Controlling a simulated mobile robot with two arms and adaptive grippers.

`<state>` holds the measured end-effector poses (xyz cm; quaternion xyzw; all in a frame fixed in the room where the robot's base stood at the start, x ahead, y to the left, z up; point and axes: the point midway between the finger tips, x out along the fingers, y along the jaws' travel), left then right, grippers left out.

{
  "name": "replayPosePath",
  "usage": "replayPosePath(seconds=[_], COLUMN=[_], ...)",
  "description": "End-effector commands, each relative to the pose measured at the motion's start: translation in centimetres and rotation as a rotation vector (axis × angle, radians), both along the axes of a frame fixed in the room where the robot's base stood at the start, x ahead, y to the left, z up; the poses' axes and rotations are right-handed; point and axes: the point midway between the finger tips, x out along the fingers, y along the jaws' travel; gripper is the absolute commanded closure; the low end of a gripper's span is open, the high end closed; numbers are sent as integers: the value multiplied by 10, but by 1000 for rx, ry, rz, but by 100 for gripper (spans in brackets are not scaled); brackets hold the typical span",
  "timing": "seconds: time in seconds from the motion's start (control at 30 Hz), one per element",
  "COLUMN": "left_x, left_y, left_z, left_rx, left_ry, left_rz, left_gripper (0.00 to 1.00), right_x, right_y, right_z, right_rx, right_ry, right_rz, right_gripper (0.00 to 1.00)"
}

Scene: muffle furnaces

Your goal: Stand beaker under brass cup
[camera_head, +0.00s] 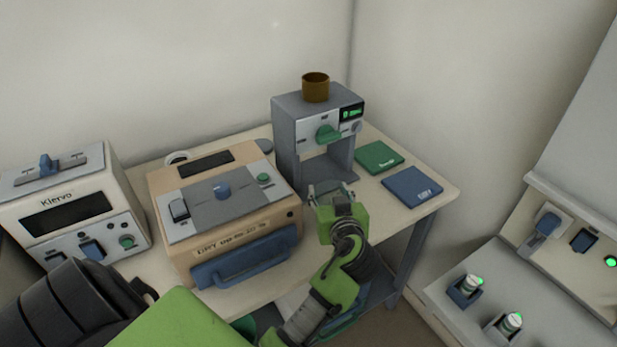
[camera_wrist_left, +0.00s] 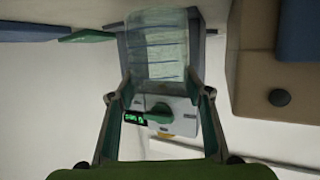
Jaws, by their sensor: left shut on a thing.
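The brass cup (camera_head: 316,88) sits on top of the grey machine (camera_head: 287,130), which has a green knob and an open bay below. My left gripper (camera_head: 331,190) is in front of the bay, near its base. In the left wrist view the gripper (camera_wrist_left: 160,88) is shut on a clear beaker (camera_wrist_left: 157,45) with blue lines, held between its fingers. The machine's front with its green knob (camera_wrist_left: 160,113) shows behind it, upside down. In the head view the beaker is small and mostly lost behind the gripper. I cannot tell whether it touches the machine's base. My right gripper is not in view.
A tan furnace (camera_head: 175,232) with a blue handle stands close to the left of the gripper. A white furnace (camera_head: 75,190) is farther left. A green pad (camera_head: 379,157) and a blue pad (camera_head: 412,188) lie on the table right of the machine.

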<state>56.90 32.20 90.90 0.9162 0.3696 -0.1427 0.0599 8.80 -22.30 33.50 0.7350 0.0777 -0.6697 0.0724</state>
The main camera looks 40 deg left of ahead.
Motion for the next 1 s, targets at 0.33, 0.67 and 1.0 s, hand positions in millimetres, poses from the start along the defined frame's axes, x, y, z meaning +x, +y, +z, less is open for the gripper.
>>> replayPosePath(seconds=[0.33,0.67,1.0], left_x=[35,94,121], left_y=[20,78,106], left_z=[-7,-9,-9], left_rx=[15,12,12], left_ry=[-9,-7,-8], left_rz=[19,19,20], left_gripper=[76,76,76], right_x=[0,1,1], right_y=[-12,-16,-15], right_z=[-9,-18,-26], right_rx=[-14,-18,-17], right_ry=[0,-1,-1], right_rz=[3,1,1], right_gripper=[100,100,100])
